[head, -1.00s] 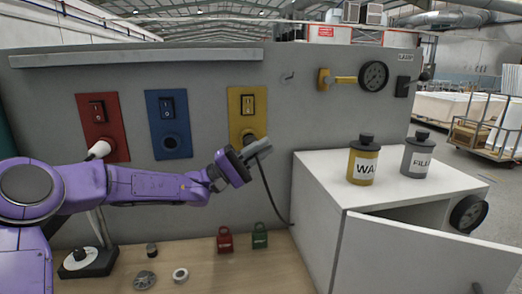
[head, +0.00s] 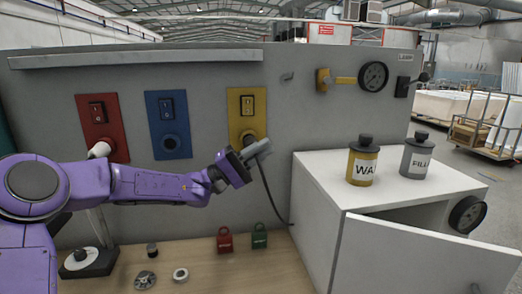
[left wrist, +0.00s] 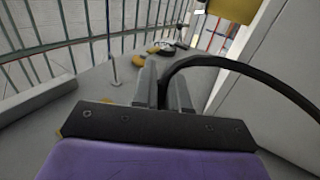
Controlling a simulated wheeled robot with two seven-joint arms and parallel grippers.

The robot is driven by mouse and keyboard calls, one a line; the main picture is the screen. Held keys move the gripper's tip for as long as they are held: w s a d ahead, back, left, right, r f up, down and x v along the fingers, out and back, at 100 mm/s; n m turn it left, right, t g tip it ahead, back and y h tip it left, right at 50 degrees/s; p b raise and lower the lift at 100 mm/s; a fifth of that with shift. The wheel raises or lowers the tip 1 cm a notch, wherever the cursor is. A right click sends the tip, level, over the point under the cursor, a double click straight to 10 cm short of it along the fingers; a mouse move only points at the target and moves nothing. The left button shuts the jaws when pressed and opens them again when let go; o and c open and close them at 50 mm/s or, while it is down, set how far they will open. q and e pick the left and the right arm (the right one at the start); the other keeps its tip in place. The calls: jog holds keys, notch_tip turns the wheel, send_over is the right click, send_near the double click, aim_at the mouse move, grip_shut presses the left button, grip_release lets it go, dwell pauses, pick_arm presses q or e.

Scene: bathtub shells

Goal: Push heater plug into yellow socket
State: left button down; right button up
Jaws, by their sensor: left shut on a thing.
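The yellow socket panel (head: 247,103) is upright on the grey wall, with a switch at its top. Its socket (head: 249,136) low on the panel is partly hidden by my gripper and the plug. My left gripper (head: 250,153) is shut on the grey heater plug (head: 263,148), in front of the panel's lower edge. I cannot tell whether the plug touches the socket. A black cable (head: 270,190) hangs from the plug toward the cabinet. In the left wrist view the fingers (left wrist: 165,85) are close together and the cable (left wrist: 240,60) arcs right. My right gripper is not in view.
A red panel (head: 96,108) and a blue panel (head: 165,110) are left of the yellow one. A white cabinet (head: 320,190) with an open door (head: 420,255) stands right, bearing two canisters. Red and green padlocks (head: 259,238) stand on the wooden bench (head: 215,270).

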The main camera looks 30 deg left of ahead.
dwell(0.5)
pick_arm(q)
jog(key=shift+w+a+r, duration=0.1)
jog(key=shift+w+a, duration=0.6)
jog(key=shift+w, duration=0.2)
jog(key=shift+w+a, duration=0.15)
jog(key=shift+w, duration=0.05)
jog(key=c, duration=1.1)
grip_release()
jog(key=shift+f, duration=0.2)
jog(key=b+v, duration=0.3)
jog(key=v, duration=0.7)
jog(key=shift+s+a, duration=0.15)
jog(key=shift+a, duration=0.05)
